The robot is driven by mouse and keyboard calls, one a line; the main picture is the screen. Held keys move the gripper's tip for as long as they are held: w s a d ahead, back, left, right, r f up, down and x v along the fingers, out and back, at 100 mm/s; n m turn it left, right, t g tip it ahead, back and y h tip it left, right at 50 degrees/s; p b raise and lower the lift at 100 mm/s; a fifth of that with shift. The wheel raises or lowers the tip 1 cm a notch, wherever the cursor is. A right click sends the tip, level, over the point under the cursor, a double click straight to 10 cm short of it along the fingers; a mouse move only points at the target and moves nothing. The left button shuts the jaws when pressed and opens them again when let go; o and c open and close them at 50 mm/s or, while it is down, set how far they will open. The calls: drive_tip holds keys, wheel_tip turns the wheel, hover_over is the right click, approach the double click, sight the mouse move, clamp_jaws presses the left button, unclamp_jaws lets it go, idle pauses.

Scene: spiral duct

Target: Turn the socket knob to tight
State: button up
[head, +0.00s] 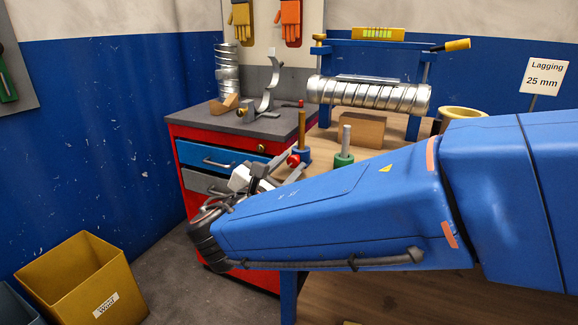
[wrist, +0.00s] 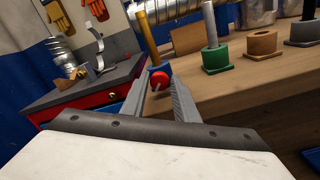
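The socket knob (head: 293,160) is a small red round knob on the side of a blue socket (head: 304,153). The socket stands upright on the wooden bench and holds a brown rod (head: 301,128). In the wrist view the red knob (wrist: 159,79) shows between the two fingertips, with the brown rod (wrist: 149,38) rising behind it. My gripper (wrist: 157,86) is open and empty, its grey fingers on either side of the knob in the picture. Whether a finger touches the knob I cannot tell.
A green socket with a grey rod (head: 344,158) stands just right of the blue one. A wooden block (head: 361,131) and a spiral duct (head: 370,94) on a blue stand are behind. A red tool cabinet (head: 190,132) adjoins on the left. A yellow bin (head: 75,275) is on the floor.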

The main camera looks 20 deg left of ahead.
drive_tip(key=shift+o, duration=1.1)
drive_tip(key=s+a, duration=0.1)
drive_tip(key=s, duration=1.6)
drive_tip(key=shift+s+a, duration=0.2)
drive_tip(key=w+n, duration=0.2)
drive_tip(key=w, duration=0.3)
drive_tip(key=w+n, duration=0.2)
drive_tip(key=w, duration=0.4)
drive_tip(key=w+d+n, duration=0.1)
drive_tip(key=w+n, duration=0.1)
drive_tip(key=w, duration=0.4)
drive_tip(key=shift+w+d, duration=0.1)
drive_tip(key=shift+w, duration=0.1)
drive_tip(key=c, duration=1)
